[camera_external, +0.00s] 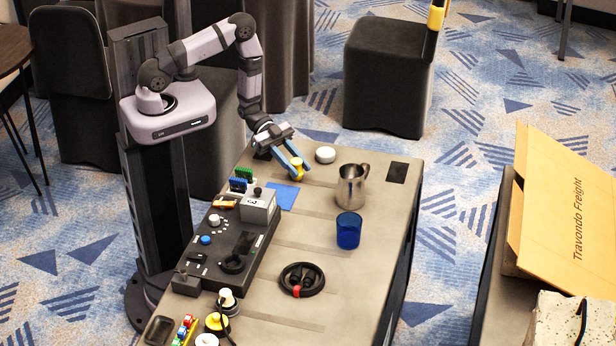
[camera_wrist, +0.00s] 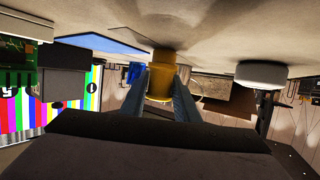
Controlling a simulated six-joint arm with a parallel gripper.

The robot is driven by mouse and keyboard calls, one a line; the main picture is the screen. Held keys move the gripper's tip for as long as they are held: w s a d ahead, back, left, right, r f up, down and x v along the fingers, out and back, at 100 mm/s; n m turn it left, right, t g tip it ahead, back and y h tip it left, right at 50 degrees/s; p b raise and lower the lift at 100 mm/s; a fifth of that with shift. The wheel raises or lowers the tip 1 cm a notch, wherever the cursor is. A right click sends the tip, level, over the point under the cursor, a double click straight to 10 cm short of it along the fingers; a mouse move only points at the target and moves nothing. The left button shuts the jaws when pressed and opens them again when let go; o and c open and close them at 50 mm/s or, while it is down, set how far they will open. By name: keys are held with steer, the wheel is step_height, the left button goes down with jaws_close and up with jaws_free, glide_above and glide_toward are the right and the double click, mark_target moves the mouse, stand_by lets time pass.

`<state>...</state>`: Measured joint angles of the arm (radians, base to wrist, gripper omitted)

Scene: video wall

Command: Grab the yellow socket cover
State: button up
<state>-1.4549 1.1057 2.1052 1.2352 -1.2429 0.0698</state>
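The yellow socket cover (camera_external: 298,163) is a small yellow round piece at the far end of the grey table. In the wrist view it is a yellow cylinder (camera_wrist: 161,62) standing against the table surface, which shows at the top of that picture. My gripper (camera_external: 293,166) reaches down to it with its two blue-grey fingers, one on each side. In the wrist view the fingers (camera_wrist: 162,88) flank the cover closely. I cannot tell whether they press on it or leave a small gap. Part of the cover is hidden by the fingers.
A white round puck (camera_external: 325,154) and a metal pitcher (camera_external: 352,187) are to the right. A blue flat square (camera_external: 283,196) lies nearby. A blue cup (camera_external: 348,231), black ring (camera_external: 302,279) and control panel (camera_external: 232,247) are nearer. The table's middle is mostly clear.

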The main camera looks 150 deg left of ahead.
mark_target(296, 161)
steer(key=shift+r, duration=0.15)
steer(key=shift+r, duration=4.9)
